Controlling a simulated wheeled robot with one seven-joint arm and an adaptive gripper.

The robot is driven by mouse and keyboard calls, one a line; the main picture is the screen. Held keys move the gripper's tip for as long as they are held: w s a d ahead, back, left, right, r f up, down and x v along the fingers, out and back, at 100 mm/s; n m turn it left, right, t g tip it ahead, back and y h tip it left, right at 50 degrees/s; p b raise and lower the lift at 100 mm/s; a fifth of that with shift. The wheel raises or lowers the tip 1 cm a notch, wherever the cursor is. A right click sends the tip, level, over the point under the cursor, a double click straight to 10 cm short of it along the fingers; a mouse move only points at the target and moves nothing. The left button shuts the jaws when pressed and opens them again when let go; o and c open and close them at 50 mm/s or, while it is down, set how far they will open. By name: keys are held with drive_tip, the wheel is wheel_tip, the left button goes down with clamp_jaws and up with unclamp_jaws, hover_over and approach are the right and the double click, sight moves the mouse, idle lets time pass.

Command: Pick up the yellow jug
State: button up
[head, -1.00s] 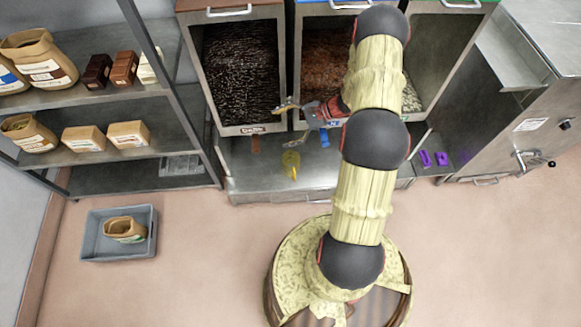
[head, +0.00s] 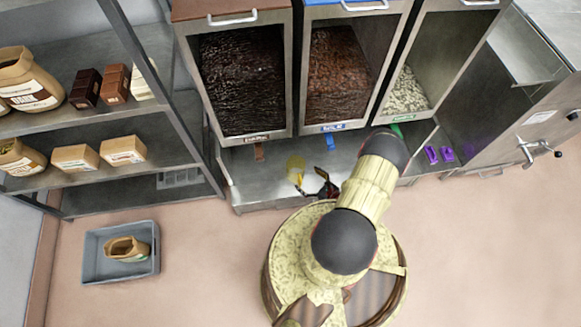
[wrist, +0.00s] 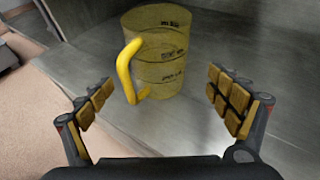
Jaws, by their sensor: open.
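The yellow jug (wrist: 168,55) stands upright on a grey metal surface in the wrist view, see-through, with dark markings and a solid yellow handle on its left side. My gripper (wrist: 160,105) is open, its padded fingers apart to the left and right of the jug's near side. The jug is ahead of the fingertips, and nothing is held. In the head view the jug (head: 296,170) is small on the low shelf below the bins, and my gripper (head: 312,189) is just to its lower right. I cannot tell if a finger touches it.
Dark, brown and pale bins (head: 242,80) stand above the metal shelf (head: 262,187). Purple items (head: 438,154) lie to the right. A storage rack (head: 135,195) with bags and boxes stands left. A grey crate (head: 88,268) holding an open bag sits on the floor.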

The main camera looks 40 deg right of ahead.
drive_tip(key=shift+w+f, duration=0.35)
drive_tip(key=shift+f, duration=0.25)
drive_tip(key=b, duration=0.3)
approach(290, 168)
drive_tip(key=x, duration=0.3)
drive_tip(key=shift+w+a, duration=0.1)
drive_tip(key=shift+w, duration=0.05)
drive_tip(key=shift+w+f, duration=0.2)
drive_tip(key=shift+w, duration=0.4)
drive_tip(key=c, duration=1.3)
drive_tip(key=shift+r, duration=0.15)
